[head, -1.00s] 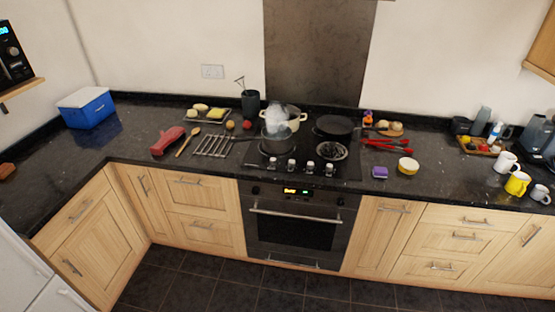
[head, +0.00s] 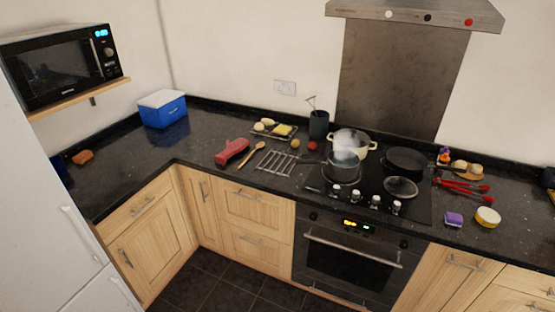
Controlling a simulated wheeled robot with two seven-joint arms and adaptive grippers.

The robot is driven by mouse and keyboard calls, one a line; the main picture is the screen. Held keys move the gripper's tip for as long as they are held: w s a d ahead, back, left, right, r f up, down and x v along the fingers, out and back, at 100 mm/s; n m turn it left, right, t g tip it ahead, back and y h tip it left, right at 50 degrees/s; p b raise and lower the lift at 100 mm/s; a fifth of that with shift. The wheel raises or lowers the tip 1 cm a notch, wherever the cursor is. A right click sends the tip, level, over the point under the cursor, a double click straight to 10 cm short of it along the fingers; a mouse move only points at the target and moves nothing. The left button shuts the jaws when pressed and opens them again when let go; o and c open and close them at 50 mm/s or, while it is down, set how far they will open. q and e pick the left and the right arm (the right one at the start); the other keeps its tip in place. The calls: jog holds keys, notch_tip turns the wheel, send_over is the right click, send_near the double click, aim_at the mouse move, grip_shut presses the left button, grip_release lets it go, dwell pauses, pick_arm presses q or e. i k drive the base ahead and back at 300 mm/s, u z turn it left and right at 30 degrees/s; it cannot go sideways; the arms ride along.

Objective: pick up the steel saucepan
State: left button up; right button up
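The steel saucepan (head: 342,174) sits upright on the front left of the black hob (head: 420,207). Whitish steam over it partly blurs its top. Its handle seems to point left, toward the wire rack. A cream pot (head: 368,147) stands right behind it, and a black frying pan (head: 405,160) is to its right. A round lid-like item (head: 400,187) lies on the hob at the front right. Neither of my grippers is in view.
A wire rack (head: 276,162), wooden spoon (head: 250,154) and red mitt (head: 231,151) lie left of the hob. Control knobs (head: 376,202) line the hob front. A purple sponge (head: 453,219) and yellow bowl (head: 487,217) are right. The left corner counter is mostly clear.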

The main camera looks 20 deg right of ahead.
aim_at(346, 171)
jog(key=u, duration=0.6)
jog(key=i, duration=1.4)
jog(key=z, duration=0.2)
